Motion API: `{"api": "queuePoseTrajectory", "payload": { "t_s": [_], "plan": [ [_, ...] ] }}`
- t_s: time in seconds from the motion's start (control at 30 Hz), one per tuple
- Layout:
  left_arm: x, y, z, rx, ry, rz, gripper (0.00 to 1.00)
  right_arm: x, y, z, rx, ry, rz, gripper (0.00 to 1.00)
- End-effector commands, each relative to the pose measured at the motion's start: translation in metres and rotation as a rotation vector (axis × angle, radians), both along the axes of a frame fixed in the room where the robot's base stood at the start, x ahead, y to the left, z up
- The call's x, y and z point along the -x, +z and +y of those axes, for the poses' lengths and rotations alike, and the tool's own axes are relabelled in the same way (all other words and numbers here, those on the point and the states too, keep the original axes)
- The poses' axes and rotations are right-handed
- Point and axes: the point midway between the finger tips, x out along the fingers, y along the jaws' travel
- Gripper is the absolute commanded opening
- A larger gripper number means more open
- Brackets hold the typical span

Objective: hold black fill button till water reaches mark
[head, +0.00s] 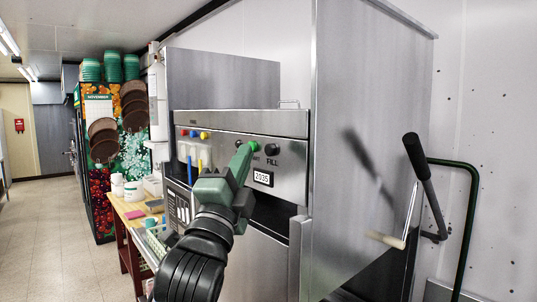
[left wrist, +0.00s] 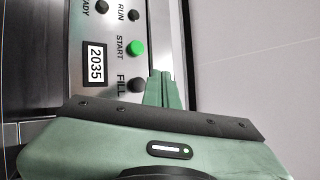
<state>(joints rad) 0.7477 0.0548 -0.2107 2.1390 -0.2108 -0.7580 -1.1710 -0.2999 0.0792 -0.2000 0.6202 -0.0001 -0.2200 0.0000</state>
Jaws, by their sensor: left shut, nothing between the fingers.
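The black FILL button (head: 272,150) is on the steel front panel (head: 288,124) of the machine. It also shows in the left wrist view (left wrist: 136,86), beside its FILL label and the green START button (left wrist: 135,48). My left gripper (head: 246,152) is shut and empty in front of the panel. In the head view its tips appear just left of the FILL button. In the left wrist view the fingertips (left wrist: 161,74) appear just right of it. I cannot tell whether they touch the panel. No water or level mark shows. My right gripper is not in view.
A label reading 2035 (head: 263,178) sits below the buttons. A black-gripped lever (head: 417,156) stands at the machine's right side. A wooden table (head: 125,212) with small containers is at the left. Open tiled floor (head: 50,245) lies further left.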

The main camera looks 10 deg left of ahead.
Motion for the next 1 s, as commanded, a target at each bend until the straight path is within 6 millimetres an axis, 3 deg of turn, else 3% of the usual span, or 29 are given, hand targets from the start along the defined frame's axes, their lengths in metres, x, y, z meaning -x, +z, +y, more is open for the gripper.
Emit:
{"api": "queuePoseTrajectory", "payload": {
  "t_s": [0.3, 1.0],
  "plan": [
    [-0.017, 0.001, -0.013, 0.000, 0.000, 0.000, 0.00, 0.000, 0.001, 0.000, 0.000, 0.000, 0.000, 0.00],
    [-0.018, 0.000, -0.014, -0.001, 0.001, 0.000, 0.00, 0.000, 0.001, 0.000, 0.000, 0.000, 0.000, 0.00]
  ]
}}
